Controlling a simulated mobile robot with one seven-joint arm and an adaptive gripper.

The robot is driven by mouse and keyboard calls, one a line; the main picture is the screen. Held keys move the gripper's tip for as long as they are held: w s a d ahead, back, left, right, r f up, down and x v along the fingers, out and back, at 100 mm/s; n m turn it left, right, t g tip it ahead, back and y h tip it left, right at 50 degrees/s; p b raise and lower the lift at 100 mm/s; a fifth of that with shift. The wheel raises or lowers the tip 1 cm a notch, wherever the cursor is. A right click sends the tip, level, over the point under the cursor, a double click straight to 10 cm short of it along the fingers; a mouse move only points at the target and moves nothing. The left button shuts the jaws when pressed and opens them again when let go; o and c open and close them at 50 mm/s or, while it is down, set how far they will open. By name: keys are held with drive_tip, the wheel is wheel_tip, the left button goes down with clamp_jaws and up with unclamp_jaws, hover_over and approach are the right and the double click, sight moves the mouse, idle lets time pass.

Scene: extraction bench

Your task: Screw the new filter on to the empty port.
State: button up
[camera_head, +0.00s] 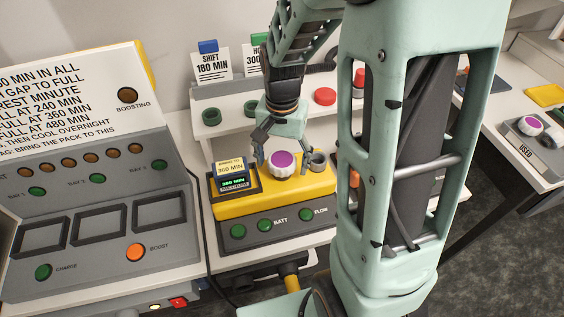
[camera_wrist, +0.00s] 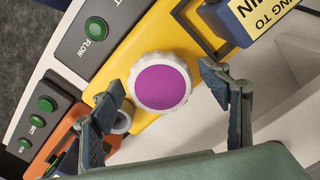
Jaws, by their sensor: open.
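A white, knobbed filter with a purple top (camera_head: 282,163) sits upright on the yellow unit (camera_head: 235,208); it is also central in the wrist view (camera_wrist: 162,85). Its underside is hidden, so I cannot tell how it is seated. My gripper (camera_head: 284,153) is open above it, with one finger on each side; in the wrist view the fingers (camera_wrist: 165,97) stand apart from the filter. A grey round port (camera_head: 318,160) is beside the filter on the right; in the wrist view one finger partly hides a grey ring (camera_wrist: 122,122).
Behind is a white shelf (camera_head: 235,128) with green rings and a red cap (camera_head: 325,96). A charging console (camera_head: 95,215) fills the left. A purple-topped filter (camera_head: 530,125) lies in the "USED" tray (camera_head: 522,142).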

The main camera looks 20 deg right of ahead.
drive_tip(key=c, duration=1.3)
drive_tip(key=m+p, duration=0.1)
drive_tip(key=m, duration=0.6)
drive_tip(key=shift+c, duration=0.2)
drive_tip(key=m+p, duration=0.3)
drive_tip(key=m, duration=0.3)
drive_tip(key=shift+s+r, duration=0.1)
drive_tip(key=shift+r, duration=0.05)
drive_tip(key=m+p, duration=0.4)
drive_tip(key=m, duration=0.2)
drive_tip(key=shift+r, duration=0.1)
drive_tip(key=shift+m+p, duration=0.35)
drive_tip(key=shift+m, duration=0.45)
drive_tip(key=shift+f+m+b, duration=0.3)
drive_tip(key=shift+f+m, duration=0.1)
drive_tip(key=shift+m, duration=0.4)
drive_tip(key=m, duration=0.5)
